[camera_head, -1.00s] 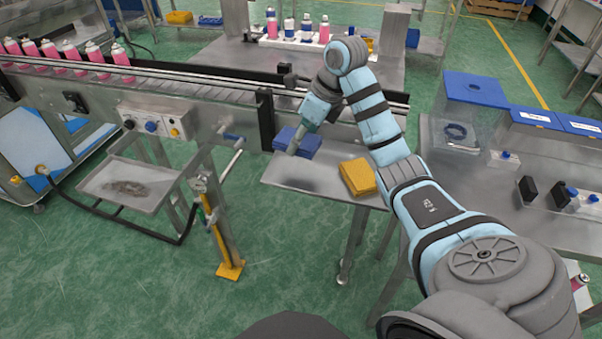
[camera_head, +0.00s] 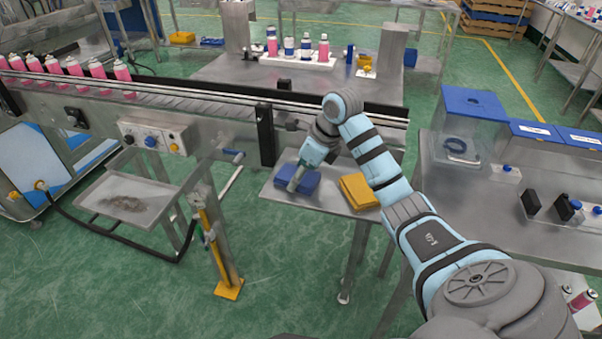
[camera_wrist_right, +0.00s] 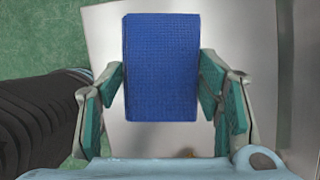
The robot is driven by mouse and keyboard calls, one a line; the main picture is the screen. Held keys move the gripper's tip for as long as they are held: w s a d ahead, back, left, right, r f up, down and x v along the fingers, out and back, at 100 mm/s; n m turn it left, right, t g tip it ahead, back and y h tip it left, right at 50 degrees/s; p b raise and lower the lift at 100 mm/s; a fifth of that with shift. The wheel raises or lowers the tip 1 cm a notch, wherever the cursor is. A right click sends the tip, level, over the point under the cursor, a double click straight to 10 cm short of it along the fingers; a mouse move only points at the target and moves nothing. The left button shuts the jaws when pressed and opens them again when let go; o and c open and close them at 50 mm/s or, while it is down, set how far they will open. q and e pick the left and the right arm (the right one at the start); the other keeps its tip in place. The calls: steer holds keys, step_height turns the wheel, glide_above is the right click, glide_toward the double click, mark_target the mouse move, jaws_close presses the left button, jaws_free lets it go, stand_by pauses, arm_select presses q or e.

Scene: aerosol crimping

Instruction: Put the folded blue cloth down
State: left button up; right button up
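The folded blue cloth (camera_head: 297,180) is at the left part of the small steel side table (camera_head: 325,206), at or just above its top; I cannot tell if it bears on it. My right gripper (camera_head: 296,182) points down at it. In the right wrist view the cloth (camera_wrist_right: 161,66) lies flat and square between the two green-padded fingers of my right gripper (camera_wrist_right: 161,70), whose tips meet its side edges. A folded yellow cloth (camera_head: 359,192) lies on the table to the right. My left gripper is out of view.
The conveyor (camera_head: 205,100) with pink cans runs behind the table. A steel bench (camera_head: 480,205) with a blue-lidded box (camera_head: 473,98) stands at the right. The table's front strip is bare.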

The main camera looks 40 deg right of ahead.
mark_target(305, 177)
steer(key=shift+o, duration=1.4)
steer(key=shift+s+a+f, duration=0.1)
steer(key=shift+s+f, duration=0.05)
steer(key=shift+f, duration=0.1)
steer(key=shift+o, duration=0.4)
steer(key=shift+d+f, duration=0.1)
steer(key=shift+d, duration=0.1)
steer(key=shift+r, duration=0.3)
steer(key=r, duration=0.5)
steer(key=shift+s+d+r+p, duration=0.2)
steer(key=shift+s+r+p, duration=0.1)
steer(key=shift+r+p, duration=0.1)
steer(key=p+v, duration=0.6)
steer(key=v, duration=0.3)
